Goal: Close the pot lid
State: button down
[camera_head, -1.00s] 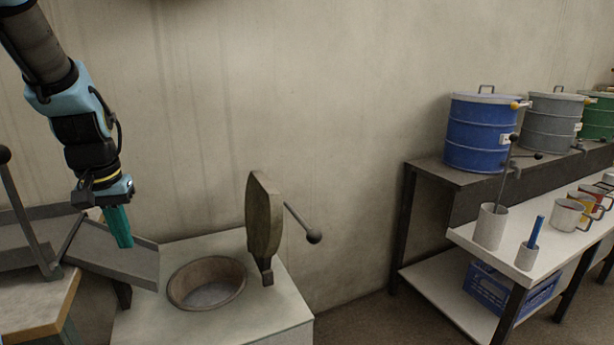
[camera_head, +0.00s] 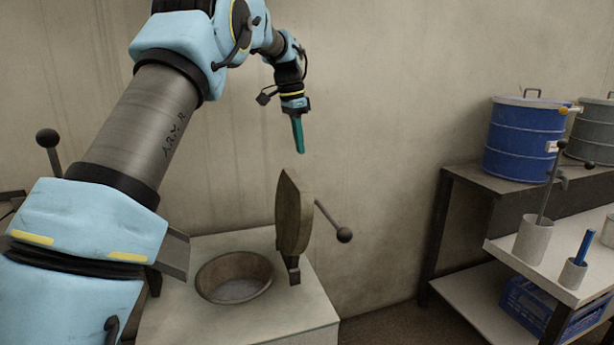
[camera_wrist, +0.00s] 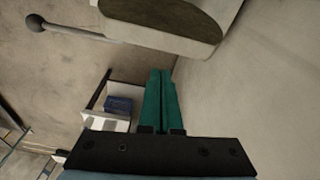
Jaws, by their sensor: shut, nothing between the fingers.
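The pot (camera_head: 234,291) is a round brown basin set in a pale counter, open on top. Its lid (camera_head: 292,213) stands upright on a hinge at the pot's right edge, with a rod ending in a dark ball knob (camera_head: 344,235) pointing right. My gripper (camera_head: 300,150), with green fingers, is shut and empty above the lid, apart from it. In the wrist view the shut fingers (camera_wrist: 161,76) point toward the lid side; the lid (camera_wrist: 165,18) is at the top and its knob (camera_wrist: 35,22) at the top left.
A shelf at the right holds a blue drum (camera_head: 524,138) and a grey drum (camera_head: 592,132). A lower white table there holds a cup with a ladle (camera_head: 533,238) and a blue crate (camera_head: 528,302) below. The wall stands close behind the lid.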

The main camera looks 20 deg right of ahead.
jog(key=s+d+m, duration=0.1)
jog(key=d+m, duration=0.1)
jog(key=d, duration=0.2)
notch_tip(320, 180, down, 9)
jog(key=d, duration=0.2)
jog(key=a, duration=0.1)
jog(key=a+p, duration=0.1)
jog(key=a, duration=0.2)
jog(key=shift+a+r, duration=0.15)
jog(key=shift+r, duration=0.2)
jog(key=shift+a, duration=0.1)
